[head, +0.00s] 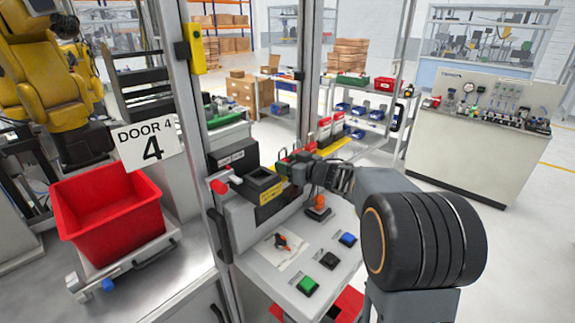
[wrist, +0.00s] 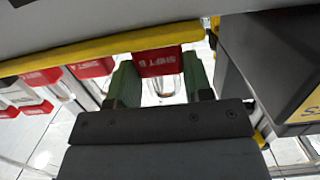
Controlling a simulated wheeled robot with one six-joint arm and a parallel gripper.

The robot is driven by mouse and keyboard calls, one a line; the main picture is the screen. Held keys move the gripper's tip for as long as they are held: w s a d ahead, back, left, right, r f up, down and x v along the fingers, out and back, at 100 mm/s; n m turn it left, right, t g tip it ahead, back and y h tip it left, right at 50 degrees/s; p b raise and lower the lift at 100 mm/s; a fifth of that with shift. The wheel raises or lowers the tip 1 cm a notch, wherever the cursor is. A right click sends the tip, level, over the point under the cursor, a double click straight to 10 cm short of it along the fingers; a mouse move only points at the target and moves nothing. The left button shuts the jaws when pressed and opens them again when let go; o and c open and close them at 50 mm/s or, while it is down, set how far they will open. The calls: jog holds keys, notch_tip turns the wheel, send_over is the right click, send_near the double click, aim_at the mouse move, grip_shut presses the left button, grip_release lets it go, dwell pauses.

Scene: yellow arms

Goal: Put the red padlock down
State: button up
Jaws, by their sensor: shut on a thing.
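My gripper (head: 291,166) is stretched out over the grey control console, close to the black box with a yellow label. In the wrist view its two green finger pads (wrist: 160,78) are shut on a red padlock (wrist: 158,62) marked SHIFT. The padlock's shackle (wrist: 165,88) shows between the pads. The padlock lies against a yellow strip in that view; I cannot tell whether it touches it. In the head view the held padlock is small and partly hidden by the fingers.
Other red padlocks (wrist: 92,68) sit beside the yellow strip (wrist: 100,46). The black box (head: 262,183) stands at the console's back left. The console (head: 277,262) bears green, black and blue buttons and an orange-red knob (head: 318,203). A red bin (head: 108,212) stands left, beyond a post.

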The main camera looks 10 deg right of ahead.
jog(key=shift+f, duration=0.2)
jog(key=o, duration=1)
jog(key=shift+c, duration=0.2)
jog(key=shift+r, duration=0.1)
